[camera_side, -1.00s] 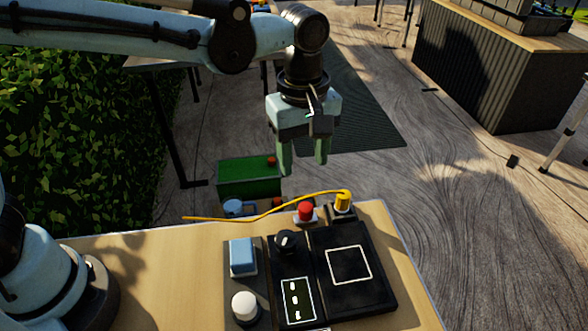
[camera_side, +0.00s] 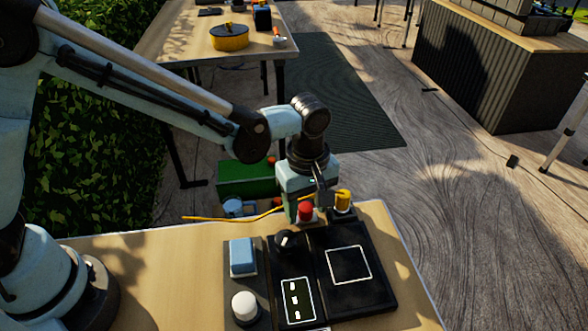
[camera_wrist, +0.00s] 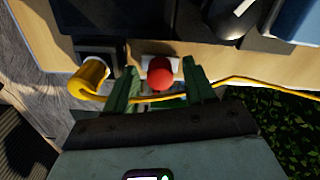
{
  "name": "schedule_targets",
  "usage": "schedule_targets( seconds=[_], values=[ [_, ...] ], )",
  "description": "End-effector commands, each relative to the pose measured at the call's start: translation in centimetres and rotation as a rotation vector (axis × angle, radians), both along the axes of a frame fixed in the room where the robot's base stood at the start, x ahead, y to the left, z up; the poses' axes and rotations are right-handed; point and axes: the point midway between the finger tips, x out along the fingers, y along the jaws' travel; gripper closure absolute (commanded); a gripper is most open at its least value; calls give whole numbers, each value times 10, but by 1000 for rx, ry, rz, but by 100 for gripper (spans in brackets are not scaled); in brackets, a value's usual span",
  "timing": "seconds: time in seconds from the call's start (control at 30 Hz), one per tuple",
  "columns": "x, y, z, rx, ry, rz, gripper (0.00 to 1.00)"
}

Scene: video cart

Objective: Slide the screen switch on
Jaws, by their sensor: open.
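A red knob (camera_side: 305,211) on a pale base stands at the far edge of the wooden table; it also shows in the wrist view (camera_wrist: 160,73). No label marks any control as the screen switch, so I cannot tell whether this knob is it. My gripper (camera_side: 309,213) is low at the red knob, its green fingers apart. In the wrist view my gripper (camera_wrist: 159,82) has one finger on each side of the knob, with gaps showing. A black panel (camera_side: 360,295) with a white square outline lies nearer on the table.
A yellow plug (camera_side: 343,199) with a yellow cable (camera_side: 225,218) stands right of the red knob; the cable crosses by my fingers. A black dial (camera_side: 287,243), blue button (camera_side: 242,255) and white knob (camera_side: 245,306) are nearer. The table's left part (camera_side: 160,275) is mostly clear.

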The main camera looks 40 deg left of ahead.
Motion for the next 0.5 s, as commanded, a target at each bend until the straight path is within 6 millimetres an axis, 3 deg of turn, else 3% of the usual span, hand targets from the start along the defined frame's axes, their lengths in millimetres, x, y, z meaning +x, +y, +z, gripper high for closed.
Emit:
schedule_targets(
  seconds=[0.37, 0.5],
  values=[
    [0, 0, -6, 0, 0, 0, 46],
    [0, 0, -6, 0, 0, 0, 66]
  ],
)
